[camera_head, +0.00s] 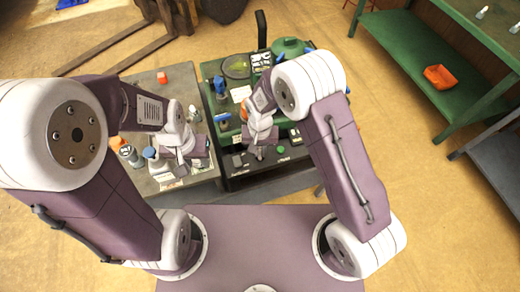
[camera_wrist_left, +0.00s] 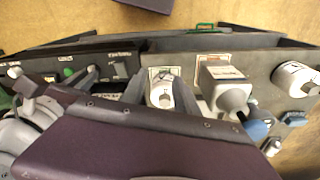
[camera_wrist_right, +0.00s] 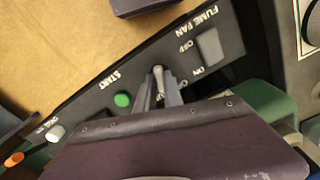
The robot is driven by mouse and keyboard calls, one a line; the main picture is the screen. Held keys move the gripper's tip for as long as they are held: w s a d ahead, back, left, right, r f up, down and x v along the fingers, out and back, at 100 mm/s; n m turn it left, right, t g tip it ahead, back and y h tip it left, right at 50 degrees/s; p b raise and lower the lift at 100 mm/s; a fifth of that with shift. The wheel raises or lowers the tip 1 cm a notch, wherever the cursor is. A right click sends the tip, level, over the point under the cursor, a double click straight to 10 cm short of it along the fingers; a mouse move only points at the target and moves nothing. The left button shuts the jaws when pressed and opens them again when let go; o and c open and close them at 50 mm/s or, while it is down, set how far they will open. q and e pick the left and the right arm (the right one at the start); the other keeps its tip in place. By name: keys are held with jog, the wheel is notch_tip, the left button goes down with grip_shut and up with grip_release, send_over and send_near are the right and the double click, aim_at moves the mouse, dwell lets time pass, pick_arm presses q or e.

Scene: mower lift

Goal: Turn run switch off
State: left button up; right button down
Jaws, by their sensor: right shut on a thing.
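The black control panel (camera_wrist_right: 75,105) lies under my right gripper. A small metal lever (camera_wrist_right: 159,76), which I take for the run switch, stands between the right gripper's (camera_wrist_right: 160,92) fingertips, beside the green START button (camera_wrist_right: 122,100). The right gripper is shut on it; the fingers hide its base and most of its label, so its position cannot be read. In the head view my right gripper (camera_head: 258,150) is over the panel. My left gripper (camera_wrist_left: 160,82) is open above the grey bench (camera_head: 200,177), with a white-faced part (camera_wrist_left: 160,97) showing between its fingers.
A grey FUME FAN rocker (camera_wrist_right: 210,46) with OFF and ON marks is close to the lever. A pale knob (camera_wrist_right: 55,133) is at the panel's other end. Bottles and blue-topped items crowd both benches. A green shelf (camera_head: 415,50) with an orange bin (camera_head: 440,77) stands at right.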

aim_at(260, 153)
jog(key=n+p, duration=0.1)
jog(key=n, duration=0.4)
jog(key=shift+r+n, duration=0.1)
jog(key=shift+n, duration=0.2)
jog(key=shift+n+p, duration=0.7)
jog(key=shift+n, duration=1.4)
jog(key=c, duration=1.5)
grip_release()
jog(key=shift+o, duration=0.2)
notch_tip(260, 153, up, 9)
